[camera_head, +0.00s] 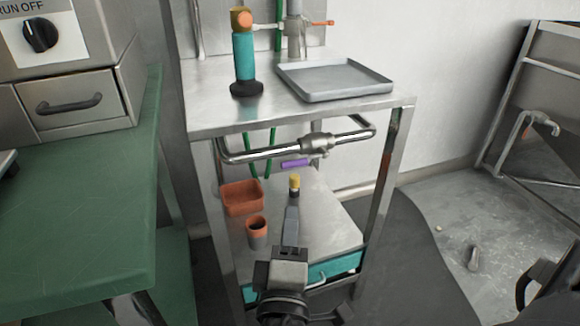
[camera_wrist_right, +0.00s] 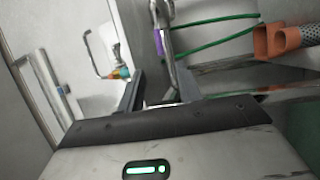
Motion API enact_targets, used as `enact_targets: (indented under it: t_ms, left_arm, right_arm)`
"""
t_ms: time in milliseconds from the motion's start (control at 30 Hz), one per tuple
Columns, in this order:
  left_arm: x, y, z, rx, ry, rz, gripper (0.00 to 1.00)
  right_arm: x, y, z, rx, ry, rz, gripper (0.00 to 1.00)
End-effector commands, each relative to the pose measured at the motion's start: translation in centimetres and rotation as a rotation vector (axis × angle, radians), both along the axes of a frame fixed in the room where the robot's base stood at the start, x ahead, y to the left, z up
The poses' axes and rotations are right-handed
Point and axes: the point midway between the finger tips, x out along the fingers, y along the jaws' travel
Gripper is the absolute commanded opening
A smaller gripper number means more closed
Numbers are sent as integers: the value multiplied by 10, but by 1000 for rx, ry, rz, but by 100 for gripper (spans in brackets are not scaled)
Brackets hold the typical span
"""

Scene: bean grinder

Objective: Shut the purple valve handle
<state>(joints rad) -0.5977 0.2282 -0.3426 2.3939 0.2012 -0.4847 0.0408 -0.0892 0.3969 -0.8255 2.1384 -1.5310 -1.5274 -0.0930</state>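The purple valve handle (camera_head: 296,163) sits below a metal valve body on the pipe under the steel tabletop. It also shows in the right wrist view (camera_wrist_right: 159,43), beyond my fingertips. My right gripper (camera_head: 294,184) is just below and in front of the handle in the head view. In the right wrist view its two fingers (camera_wrist_right: 160,80) stand apart with nothing gripped between them. The handle appears apart from the fingers. My left gripper is not in view.
The steel table (camera_head: 220,115) carries a grey tray (camera_head: 335,80) and a teal-handled tool (camera_head: 244,60). An orange bin (camera_head: 241,198) and a cup (camera_head: 257,234) stand on the lower shelf. Green hoses (camera_wrist_right: 215,43) hang nearby. A green counter (camera_head: 85,200) is at left.

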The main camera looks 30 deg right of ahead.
Motion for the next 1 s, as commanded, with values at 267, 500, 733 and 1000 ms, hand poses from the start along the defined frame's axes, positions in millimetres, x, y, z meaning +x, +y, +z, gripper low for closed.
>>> enact_targets:
  t_ms: [267,500,733,1000]
  left_arm:
    - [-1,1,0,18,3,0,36]
    - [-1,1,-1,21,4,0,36]
    - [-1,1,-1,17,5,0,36]
    - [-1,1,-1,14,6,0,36]
  right_arm:
    - [45,-34,13,-7,-5,-2,35]
    - [85,-64,20,-5,-3,-3,35]
    - [110,-82,25,-2,-2,-1,35]
    - [116,-87,26,-1,1,0,35]
